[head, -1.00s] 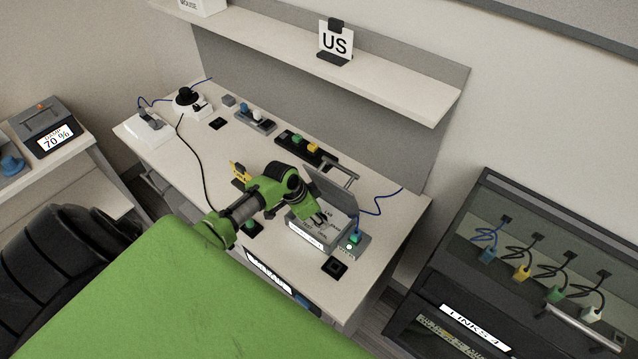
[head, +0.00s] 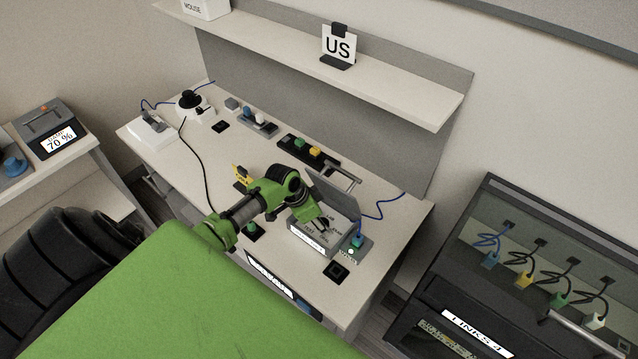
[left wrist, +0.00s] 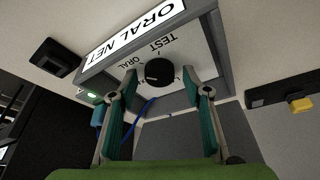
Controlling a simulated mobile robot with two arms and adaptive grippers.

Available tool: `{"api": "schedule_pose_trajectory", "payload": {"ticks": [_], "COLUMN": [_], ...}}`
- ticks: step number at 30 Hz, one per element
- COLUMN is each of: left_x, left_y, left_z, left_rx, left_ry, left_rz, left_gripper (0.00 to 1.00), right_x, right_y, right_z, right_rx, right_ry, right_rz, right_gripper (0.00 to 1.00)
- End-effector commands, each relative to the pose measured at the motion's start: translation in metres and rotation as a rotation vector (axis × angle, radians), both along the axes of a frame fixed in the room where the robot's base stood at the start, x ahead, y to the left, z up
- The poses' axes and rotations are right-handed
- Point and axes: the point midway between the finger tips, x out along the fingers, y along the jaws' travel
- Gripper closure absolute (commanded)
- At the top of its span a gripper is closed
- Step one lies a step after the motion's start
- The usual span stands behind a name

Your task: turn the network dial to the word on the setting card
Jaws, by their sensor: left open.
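The setting card (head: 339,44) reads "US" and stands in a black clip on the shelf. The network box (head: 307,238) sits on the bench with its lid raised. In the left wrist view its label (left wrist: 134,28) reads "ORAL NET". Its round black dial (left wrist: 159,70) has "TEST" and "ORAL" printed beside it; other words are hidden or unreadable. A pale mark shows on the dial, but I cannot tell which word it points to. My left gripper (head: 323,224) is open above the box, with its fingertips (left wrist: 160,82) on either side of the dial. My right gripper is out of view.
The raised lid (head: 334,189) stands behind the gripper. A black tray (head: 308,150) with green and yellow blocks lies behind. A links cabinet (head: 520,265) stands at right.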

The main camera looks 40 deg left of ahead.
Motion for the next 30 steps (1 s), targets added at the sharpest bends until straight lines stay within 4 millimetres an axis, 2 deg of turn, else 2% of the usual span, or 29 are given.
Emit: {"api": "schedule_pose_trajectory", "payload": {"ticks": [8,21,25,30], "left_x": [-0.008,-0.034,-0.038,-0.039], "left_y": [0.007,0.022,0.024,0.025], "left_z": [0.024,0.096,0.107,0.111], "left_rx": [0.003,0.003,0.001,0.001], "left_ry": [-0.002,-0.001,0.0,0.001], "left_rz": [-0.002,-0.001,0.0,0.0], "left_gripper": [0.56,0.56,0.56,0.56], "right_x": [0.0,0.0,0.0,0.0], "right_y": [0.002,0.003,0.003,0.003], "right_z": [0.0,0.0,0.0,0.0], "right_rx": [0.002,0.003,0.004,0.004], "right_ry": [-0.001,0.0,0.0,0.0], "right_rz": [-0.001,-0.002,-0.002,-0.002], "right_gripper": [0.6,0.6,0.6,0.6]}}
